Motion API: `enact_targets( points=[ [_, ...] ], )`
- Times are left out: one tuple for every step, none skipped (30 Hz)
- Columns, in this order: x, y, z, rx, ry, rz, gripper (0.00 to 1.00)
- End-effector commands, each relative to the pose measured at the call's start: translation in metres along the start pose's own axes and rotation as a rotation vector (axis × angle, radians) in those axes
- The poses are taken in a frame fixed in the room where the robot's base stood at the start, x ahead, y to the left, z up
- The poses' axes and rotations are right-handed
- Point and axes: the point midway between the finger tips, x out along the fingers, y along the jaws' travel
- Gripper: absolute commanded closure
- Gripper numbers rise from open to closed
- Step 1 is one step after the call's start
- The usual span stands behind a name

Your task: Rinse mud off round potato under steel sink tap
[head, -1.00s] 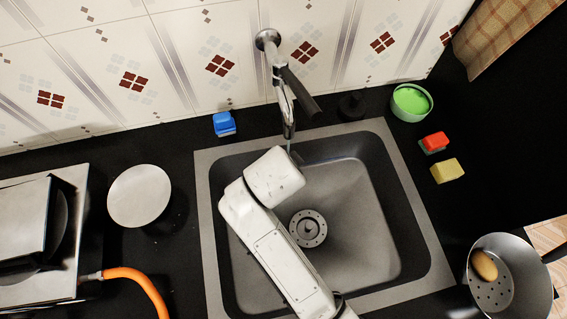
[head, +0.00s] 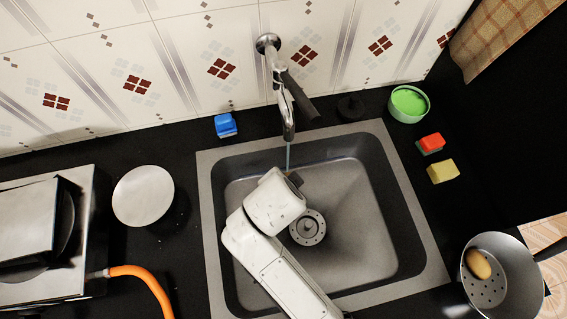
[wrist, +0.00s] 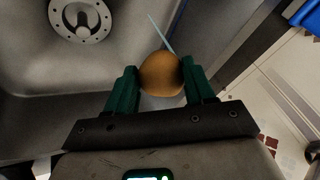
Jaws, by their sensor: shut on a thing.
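A round brown potato (wrist: 161,74) sits between the green fingers of my gripper (wrist: 162,85) in the wrist view. The gripper is shut on it. I cannot make out distinct mud patches on its visible side. The steel tap (head: 286,112) comes out of the tiled wall over the sink (head: 213,235) and is running. Its thin water stream (head: 288,156) falls towards the end of my arm. In the wrist view the stream (wrist: 161,36) reaches the potato's edge; I cannot tell exactly where it lands. In the head view my arm hides the potato.
A colander (head: 515,275) holding another potato (head: 479,264) stands at the lower right. A green bowl (head: 410,104), red sponge (head: 432,143) and yellow sponge (head: 443,171) lie right of the sink. A blue item (head: 225,125) and round plate (head: 143,195) are left. The drain (head: 308,227) is clear.

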Motion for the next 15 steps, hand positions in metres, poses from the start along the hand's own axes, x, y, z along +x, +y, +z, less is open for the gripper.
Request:
enact_targets(
  points=[
    [-0.003,0.002,0.002,-0.002,0.0,0.0,0.71],
    [-0.004,0.004,0.004,-0.002,0.0,0.0,0.71],
    [-0.005,0.005,0.005,-0.002,0.0,0.0,0.71],
    [-0.007,0.007,0.007,-0.002,-0.001,0.0,0.71],
    [-0.008,0.008,0.008,-0.001,-0.001,-0.001,0.71],
    [-0.009,0.009,0.01,-0.001,-0.001,-0.001,0.71],
    [-0.01,0.011,0.012,-0.001,-0.001,-0.001,0.71],
    [-0.011,0.012,0.013,-0.002,-0.001,0.0,0.71],
    [-0.012,0.014,0.015,-0.002,-0.001,0.0,0.71],
    [-0.013,0.015,0.016,-0.002,-0.001,0.0,0.71],
    [-0.014,0.016,0.018,-0.001,-0.001,0.0,0.71],
    [-0.015,0.018,0.019,0.0,-0.001,0.0,0.71],
    [-0.016,0.019,0.021,0.0,-0.001,-0.001,0.71],
    [-0.017,0.02,0.022,-0.001,0.0,-0.001,0.71],
    [-0.017,0.021,0.023,-0.001,0.0,-0.001,0.71]
  ],
)
